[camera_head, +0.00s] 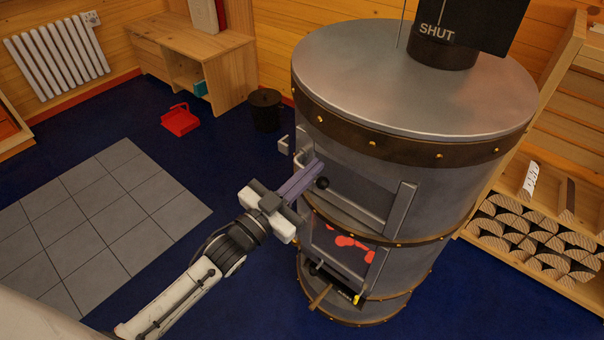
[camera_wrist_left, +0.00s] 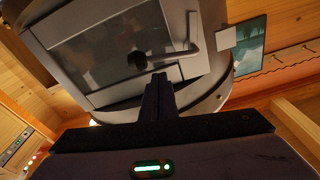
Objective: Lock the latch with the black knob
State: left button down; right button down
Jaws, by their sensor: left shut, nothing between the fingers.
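The black knob (camera_head: 322,183) shows at the front of the big round metal stove (camera_head: 420,130), just beside the fingertips of my left gripper (camera_head: 312,172). In the left wrist view the black knob (camera_wrist_left: 138,60) lies just beyond and slightly left of the closed fingertips (camera_wrist_left: 160,80). A grey bent latch bar (camera_wrist_left: 190,42) runs from near the knob to the right across the stove door (camera_wrist_left: 110,55). My left gripper is shut and empty. I cannot tell whether its fingers touch the knob or bar. My right gripper is not in view.
Below is a stove opening with red glowing coals (camera_head: 345,242). A firewood rack (camera_head: 530,235) stands at the right. A black bucket (camera_head: 265,110), red dustpan (camera_head: 180,120) and wooden desk (camera_head: 200,55) are behind. The tiled floor (camera_head: 95,220) at left is clear.

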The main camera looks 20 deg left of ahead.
pick_arm(q)
jog(key=shift+s+a+f, duration=0.1)
jog(key=shift+a+f, duration=0.05)
jog(key=shift+f, duration=0.3)
jog(key=shift+s+a+f, duration=0.1)
jog(key=shift+a+f, duration=0.05)
jog(key=shift+f, duration=0.25)
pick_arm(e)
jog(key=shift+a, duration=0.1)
pick_arm(q)
jog(key=shift+f+m, duration=0.35)
jog(key=shift+m, duration=0.35)
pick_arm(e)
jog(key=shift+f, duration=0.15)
pick_arm(q)
jog(key=w+a+f+m+g+h+b, duration=0.1)
jog(key=a+f+m+g+b, duration=0.1)
jog(key=m, duration=1.3)
notch_tip(320, 180, down, 4)
jog(key=shift+w+a+r+m+b, duration=0.35)
jog(key=shift+a+b, duration=0.3)
jog(key=shift+a, duration=0.45)
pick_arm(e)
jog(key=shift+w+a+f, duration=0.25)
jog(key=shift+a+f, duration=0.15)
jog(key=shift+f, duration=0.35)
pick_arm(q)
jog(key=shift+a+f, duration=0.1)
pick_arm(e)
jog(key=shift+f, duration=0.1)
